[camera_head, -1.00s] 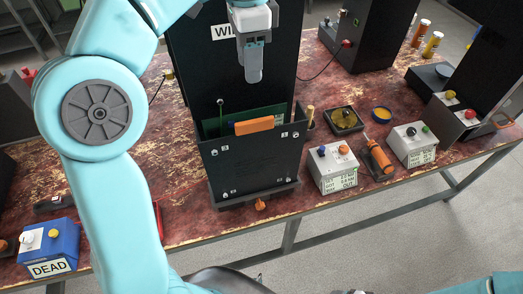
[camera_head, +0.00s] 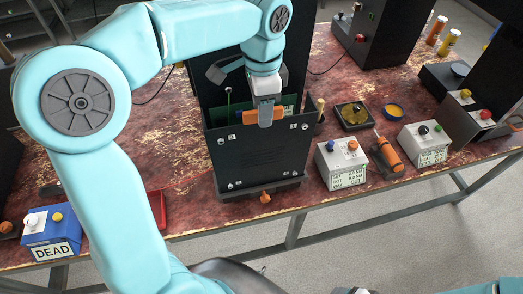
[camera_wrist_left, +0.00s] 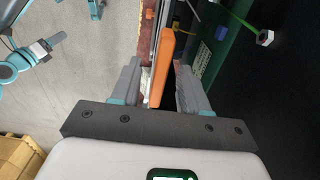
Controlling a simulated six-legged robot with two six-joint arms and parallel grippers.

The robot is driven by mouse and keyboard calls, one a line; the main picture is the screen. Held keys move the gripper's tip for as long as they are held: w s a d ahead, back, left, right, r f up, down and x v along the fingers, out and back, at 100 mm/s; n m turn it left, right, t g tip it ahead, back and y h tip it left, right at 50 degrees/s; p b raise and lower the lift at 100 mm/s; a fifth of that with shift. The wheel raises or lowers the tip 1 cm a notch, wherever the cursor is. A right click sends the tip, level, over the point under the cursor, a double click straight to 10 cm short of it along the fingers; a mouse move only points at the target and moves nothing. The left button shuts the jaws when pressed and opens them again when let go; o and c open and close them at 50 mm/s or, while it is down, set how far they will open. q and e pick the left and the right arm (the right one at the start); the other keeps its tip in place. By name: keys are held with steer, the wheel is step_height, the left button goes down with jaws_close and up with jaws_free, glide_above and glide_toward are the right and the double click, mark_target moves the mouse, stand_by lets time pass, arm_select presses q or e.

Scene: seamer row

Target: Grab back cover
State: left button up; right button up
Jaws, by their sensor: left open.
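A black upright panel (camera_head: 262,155) stands at the front of a tall black machine on the bench. An orange grip piece (camera_head: 249,117) sits at the top edge of this panel; I cannot tell for certain which part is the back cover. My left gripper (camera_head: 265,118) is at the orange piece and hides its right part. In the left wrist view the open left fingers (camera_wrist_left: 160,82) stand on either side of the orange piece (camera_wrist_left: 161,68), with a visible gap on the right. My right gripper does not show clearly; only parts of my right arm appear.
A white button box (camera_head: 341,165), an orange tool (camera_head: 388,155) and a second button box (camera_head: 423,144) stand right of the machine. A blue box marked DEAD (camera_head: 50,232) and a red tray (camera_head: 156,208) lie left. Worn red bench (camera_head: 185,150) shows between.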

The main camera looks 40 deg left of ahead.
arm_select(q)
steer(key=shift+d+f, duration=0.1)
steer(key=shift+f, duration=0.6)
steer(key=shift+w+f, duration=0.1)
steer(key=shift+w, duration=0.05)
jaws_close()
stand_by(0.8)
